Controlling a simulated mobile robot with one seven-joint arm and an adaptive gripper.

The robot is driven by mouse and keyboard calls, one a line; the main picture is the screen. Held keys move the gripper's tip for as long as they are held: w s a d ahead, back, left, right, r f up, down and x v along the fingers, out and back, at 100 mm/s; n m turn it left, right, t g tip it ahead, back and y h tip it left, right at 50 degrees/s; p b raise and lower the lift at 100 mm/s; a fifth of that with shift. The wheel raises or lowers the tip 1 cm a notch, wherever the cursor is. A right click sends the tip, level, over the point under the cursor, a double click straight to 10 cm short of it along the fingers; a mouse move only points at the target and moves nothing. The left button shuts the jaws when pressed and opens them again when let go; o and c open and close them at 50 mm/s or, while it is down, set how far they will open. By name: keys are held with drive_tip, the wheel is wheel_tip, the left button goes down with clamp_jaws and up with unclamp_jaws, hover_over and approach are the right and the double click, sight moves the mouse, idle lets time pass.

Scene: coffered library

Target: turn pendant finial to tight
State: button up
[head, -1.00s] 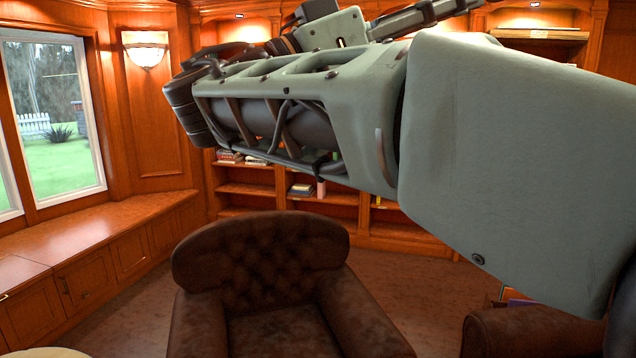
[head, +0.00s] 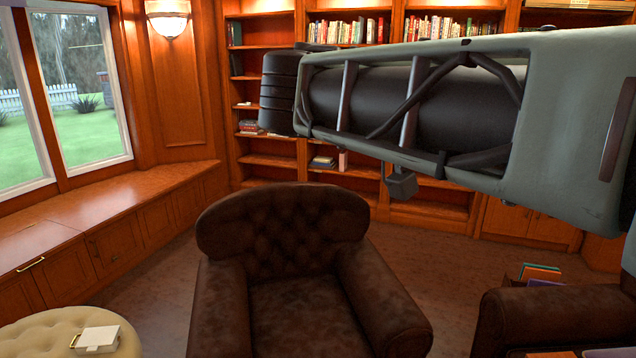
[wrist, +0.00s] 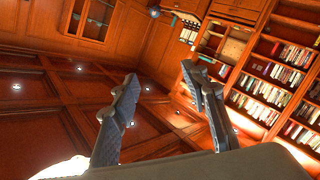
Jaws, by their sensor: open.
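My gripper (wrist: 160,76) is open in the wrist view, with its two dark fingers spread wide and nothing between them. A small grey-blue ball (wrist: 155,12) shows at the top edge of the wrist view, beyond the fingertips and apart from them. I cannot tell whether it is the pendant finial. A bright white rounded shape (wrist: 62,168) at the lower left of that view is partly hidden, and I cannot tell what it is. In the head view the gripper is out of sight, and no finial can be made out there.
A brown leather armchair (head: 290,310) stands in front, with another chair (head: 550,318) at right. A tufted ottoman (head: 50,335) carries a white box (head: 97,339). A window bench (head: 110,215) runs along the left. Bookshelves (head: 265,160) line the back. Open floor lies between.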

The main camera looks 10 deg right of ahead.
wheel_tip(320, 180, down, 10)
drive_tip(key=s+n+y, duration=0.1)
drive_tip(key=n+y, duration=0.2)
drive_tip(key=y, duration=0.1)
drive_tip(key=shift+s+a+f, duration=0.15)
drive_tip(key=shift+s+a, duration=0.25)
